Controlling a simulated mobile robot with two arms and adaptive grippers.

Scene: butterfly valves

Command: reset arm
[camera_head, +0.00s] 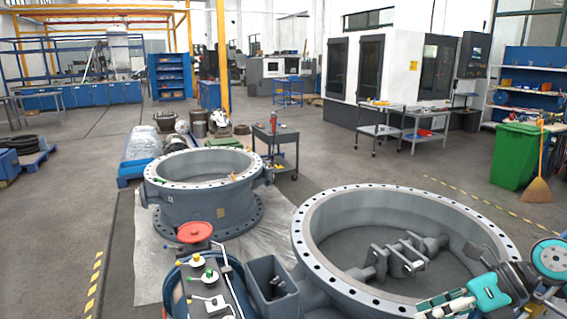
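My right arm, teal, white and dark grey, comes in at the lower right corner, in front of the near large valve ring (310,250). Its end with my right gripper (442,304) is low at the bottom edge, in front of the ring's near rim. The fingers are small and partly cut off by the picture edge, so I cannot tell if they are open or shut. I see nothing clearly held there. My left gripper and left arm are not in view.
A second grey valve body (205,207) stands on plastic sheeting behind. A dark trolley (276,150) and a green bin (514,156) stand farther back.

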